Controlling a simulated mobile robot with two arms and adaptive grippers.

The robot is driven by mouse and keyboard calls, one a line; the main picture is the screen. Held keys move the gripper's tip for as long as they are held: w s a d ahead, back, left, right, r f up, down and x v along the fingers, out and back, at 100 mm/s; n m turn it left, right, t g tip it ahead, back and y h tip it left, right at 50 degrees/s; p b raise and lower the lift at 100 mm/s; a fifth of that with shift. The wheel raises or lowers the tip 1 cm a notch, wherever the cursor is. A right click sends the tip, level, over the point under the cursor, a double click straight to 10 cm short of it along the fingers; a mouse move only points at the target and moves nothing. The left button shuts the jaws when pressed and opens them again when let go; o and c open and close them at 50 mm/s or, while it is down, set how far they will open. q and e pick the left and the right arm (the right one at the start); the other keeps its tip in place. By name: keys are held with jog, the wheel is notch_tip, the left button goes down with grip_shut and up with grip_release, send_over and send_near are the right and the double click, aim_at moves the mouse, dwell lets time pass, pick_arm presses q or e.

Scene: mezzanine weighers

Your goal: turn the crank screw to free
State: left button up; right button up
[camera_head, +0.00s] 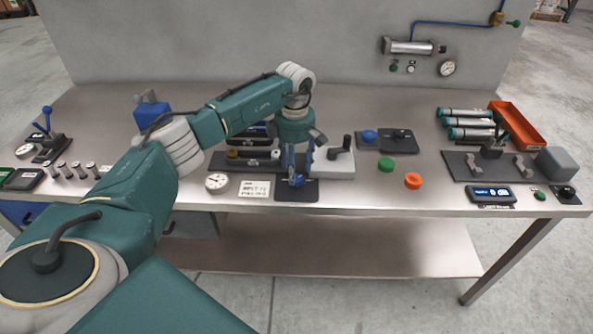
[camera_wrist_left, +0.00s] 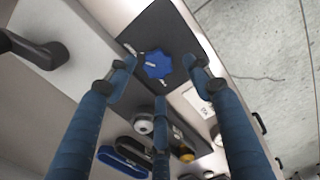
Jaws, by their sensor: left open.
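A blue star-shaped knob (camera_wrist_left: 157,64) sits on a dark square plate (camera_wrist_left: 150,30) in the left wrist view. The plate also shows at the bench's front edge in the head view (camera_head: 298,196). My left gripper (camera_head: 297,178) points down over this plate, its blue fingers open and spread around the knob; I cannot tell whether they touch it. The gripper hides most of the knob in the head view. A black crank-like handle (camera_head: 346,143) stands on a pale block (camera_head: 335,166) just right of the gripper. I cannot tell which part is the crank screw. My right gripper is not in view.
A dark fixture (camera_head: 245,163) and a label card (camera_head: 254,188) lie left of the plate, with a gauge (camera_head: 216,182). Green (camera_head: 386,165) and orange (camera_head: 413,181) discs lie to the right. An orange tray (camera_head: 518,124) stands farther right. The bench's back middle is clear.

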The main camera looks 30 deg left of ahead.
aim_at(297, 181)
pick_arm(q)
jog(key=shift+f, duration=1.5)
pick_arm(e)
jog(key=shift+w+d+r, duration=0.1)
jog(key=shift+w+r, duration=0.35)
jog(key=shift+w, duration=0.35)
pick_arm(q)
jog(key=shift+c, duration=0.5)
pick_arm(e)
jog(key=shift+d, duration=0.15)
pick_arm(q)
jog(key=shift+w, duration=0.1)
jog(key=c, duration=1)
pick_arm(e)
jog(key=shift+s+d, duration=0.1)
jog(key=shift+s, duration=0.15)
